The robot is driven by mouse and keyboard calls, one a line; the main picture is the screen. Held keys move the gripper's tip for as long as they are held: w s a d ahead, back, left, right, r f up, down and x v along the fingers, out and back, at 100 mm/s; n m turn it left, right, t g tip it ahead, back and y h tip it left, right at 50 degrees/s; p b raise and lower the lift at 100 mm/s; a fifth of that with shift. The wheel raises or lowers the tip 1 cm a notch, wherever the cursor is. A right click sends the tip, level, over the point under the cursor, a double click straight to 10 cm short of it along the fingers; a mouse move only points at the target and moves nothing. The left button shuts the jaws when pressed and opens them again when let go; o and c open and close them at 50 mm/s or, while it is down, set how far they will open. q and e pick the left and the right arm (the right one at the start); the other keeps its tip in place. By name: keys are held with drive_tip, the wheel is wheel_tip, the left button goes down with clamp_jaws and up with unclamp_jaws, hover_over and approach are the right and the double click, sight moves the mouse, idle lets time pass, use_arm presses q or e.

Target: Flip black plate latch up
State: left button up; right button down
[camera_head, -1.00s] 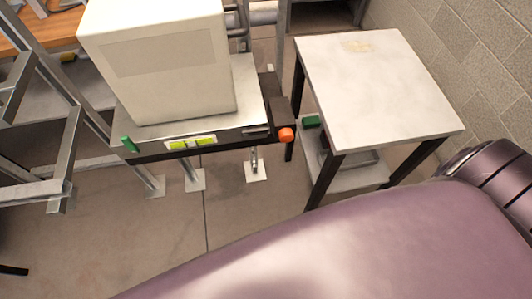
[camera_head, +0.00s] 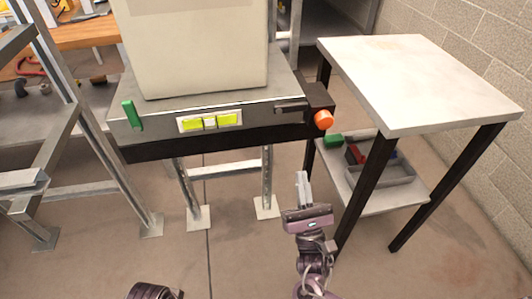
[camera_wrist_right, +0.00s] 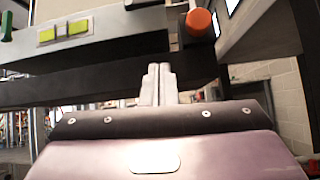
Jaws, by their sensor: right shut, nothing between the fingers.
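A grey fixture panel (camera_head: 160,126) stands under a large white box. A small dark plate (camera_head: 292,107), which may be the black plate latch, lies flat along the panel's right end. Beside it is a black block (camera_head: 318,97) with an orange knob (camera_head: 323,120); the knob also shows in the right wrist view (camera_wrist_right: 198,22). My right gripper (camera_head: 302,182) is below the knob and slightly left of it, pointing up toward the fixture, apart from it. Its fingers (camera_wrist_right: 158,80) are shut and empty. My left gripper does not show.
The panel carries a green lever (camera_head: 132,116) and yellow-green switches (camera_head: 210,121). A white-topped table (camera_head: 410,75) with black legs stands close on the right. A metal frame (camera_head: 90,140) is at left. The floor in front is open.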

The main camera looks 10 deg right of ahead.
sight(290, 108)
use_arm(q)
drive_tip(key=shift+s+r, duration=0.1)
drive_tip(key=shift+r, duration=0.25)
use_arm(e)
drive_tip(key=shift+s+r+n+t+h, duration=0.3)
drive_tip(key=shift+s+r+n, duration=0.1)
drive_tip(key=shift+s, duration=0.15)
drive_tip(key=shift+w, duration=0.1)
drive_tip(key=x, duration=1)
drive_tip(key=shift+a+r, duration=0.1)
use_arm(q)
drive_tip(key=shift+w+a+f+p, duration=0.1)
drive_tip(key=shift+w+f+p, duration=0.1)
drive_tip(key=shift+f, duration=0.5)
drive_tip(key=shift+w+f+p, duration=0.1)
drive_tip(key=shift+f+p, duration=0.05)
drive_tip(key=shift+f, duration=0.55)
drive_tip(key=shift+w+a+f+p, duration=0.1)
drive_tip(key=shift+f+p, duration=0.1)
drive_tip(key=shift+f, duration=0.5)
use_arm(e)
drive_tip(key=shift+r, duration=1.85)
